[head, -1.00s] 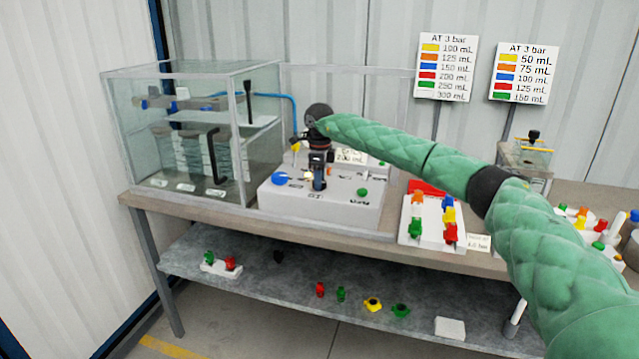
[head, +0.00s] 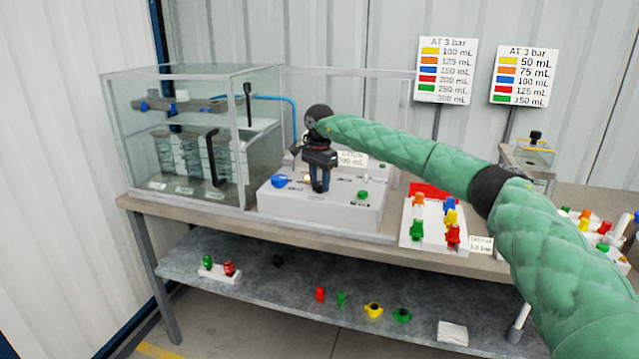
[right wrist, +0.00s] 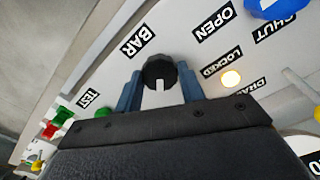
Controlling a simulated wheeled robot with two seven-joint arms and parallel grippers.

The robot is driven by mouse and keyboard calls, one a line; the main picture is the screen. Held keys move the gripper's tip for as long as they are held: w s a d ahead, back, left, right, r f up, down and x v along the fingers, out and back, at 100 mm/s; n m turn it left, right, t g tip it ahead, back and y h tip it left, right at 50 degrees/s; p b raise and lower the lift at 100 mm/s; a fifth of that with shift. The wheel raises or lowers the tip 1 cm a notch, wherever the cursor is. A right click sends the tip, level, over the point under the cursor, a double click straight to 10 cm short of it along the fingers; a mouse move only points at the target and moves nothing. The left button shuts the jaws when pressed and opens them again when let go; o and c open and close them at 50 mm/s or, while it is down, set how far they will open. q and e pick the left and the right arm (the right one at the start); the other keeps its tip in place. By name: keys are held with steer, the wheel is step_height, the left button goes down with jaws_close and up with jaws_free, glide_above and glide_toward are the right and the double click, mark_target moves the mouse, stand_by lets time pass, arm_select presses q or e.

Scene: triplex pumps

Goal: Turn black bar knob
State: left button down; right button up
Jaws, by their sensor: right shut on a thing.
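The black bar knob (right wrist: 160,70) with a white pointer mark is on the white control panel (right wrist: 185,35), near the "BAR" label, in the right wrist view. My right gripper (right wrist: 160,88) has its two blue fingers on either side of the knob and is shut on it. The knob's pointer mark faces the gripper body. My left gripper is not in view.
A blue knob (head: 279,181) and a green knob (head: 362,195) flank the gripper on the panel. A lit yellowish lamp (right wrist: 231,78) is close by at the right. A glass tank (head: 225,140) stands to the left. A rack of coloured valves (head: 432,220) sits to the right.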

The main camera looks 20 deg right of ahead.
mark_target(320, 184)
steer(key=n, duration=0.5)
steer(key=shift+d+r, duration=0.1)
steer(key=shift+r, duration=0.05)
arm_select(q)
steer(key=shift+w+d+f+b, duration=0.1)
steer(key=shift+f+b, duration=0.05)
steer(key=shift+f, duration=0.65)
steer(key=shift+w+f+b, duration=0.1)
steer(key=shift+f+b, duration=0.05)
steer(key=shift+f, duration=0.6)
arm_select(e)
steer(key=shift+n, duration=1.3)
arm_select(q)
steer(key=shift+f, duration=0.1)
arm_select(e)
steer(key=shift+n, duration=0.3)
steer(key=o, duration=1)
steer(key=shift+r, duration=0.4)
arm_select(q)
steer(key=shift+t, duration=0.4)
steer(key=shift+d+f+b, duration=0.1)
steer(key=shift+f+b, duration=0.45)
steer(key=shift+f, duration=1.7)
arm_select(e)
steer(key=shift+r, duration=3.4)
